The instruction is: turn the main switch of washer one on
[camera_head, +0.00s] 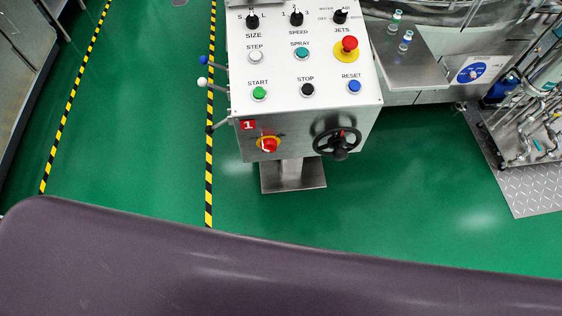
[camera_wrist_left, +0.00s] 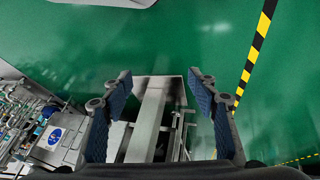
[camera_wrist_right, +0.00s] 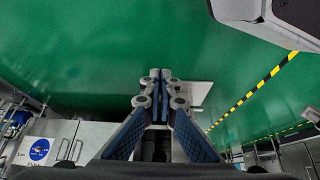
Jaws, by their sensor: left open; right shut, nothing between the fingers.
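The steel control console of washer one (camera_head: 306,100) stands ahead in the head view, with a red label "1" (camera_head: 248,125) on its front face. Just below the label is the main switch (camera_head: 268,144), a red rotary knob on a yellow plate. Its exact setting is too small to tell. Neither gripper shows in the head view. In the left wrist view my left gripper (camera_wrist_left: 160,80) is open, with nothing held; steel structure and green floor lie beyond it. In the right wrist view my right gripper (camera_wrist_right: 160,80) is shut and empty. The switch is not identifiable in either wrist view.
A black handwheel (camera_head: 337,141) sits right of the switch. Levers with blue, white and black knobs (camera_head: 203,82) stick out on the console's left side. A red emergency button (camera_head: 349,44) and several push buttons are on top. Green floor (camera_head: 140,150) is clear around the pedestal (camera_head: 293,175).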

